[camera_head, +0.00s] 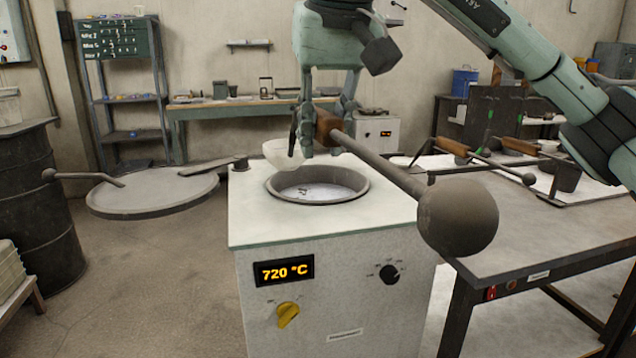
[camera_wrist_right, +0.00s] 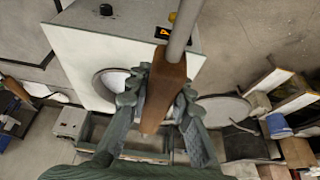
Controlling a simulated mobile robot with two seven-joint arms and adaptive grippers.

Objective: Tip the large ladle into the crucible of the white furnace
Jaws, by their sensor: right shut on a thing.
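My right gripper (camera_head: 325,135) is shut on the wooden handle (camera_head: 327,124) of the large ladle; the handle also lies between its fingers in the right wrist view (camera_wrist_right: 162,85). The ladle's grey rod runs toward the camera and right, ending in a round dark grey bowl (camera_head: 458,215). The bowl hangs beyond the furnace's right side, not over the crucible; its opening is hidden. The white furnace (camera_head: 335,300) reads 720 °C. Its crucible (camera_head: 350,195) is open, with pale, shiny contents. My gripper is above the crucible's far rim. My left gripper is not in view.
The round grey lid (camera_head: 155,192) is swung out left of the furnace. A pale bowl-shaped thing (camera_head: 278,153) shows behind my gripper. The bench (camera_head: 540,235) at right holds smaller ladles and trays. A dark drum (camera_head: 42,215) stands far left.

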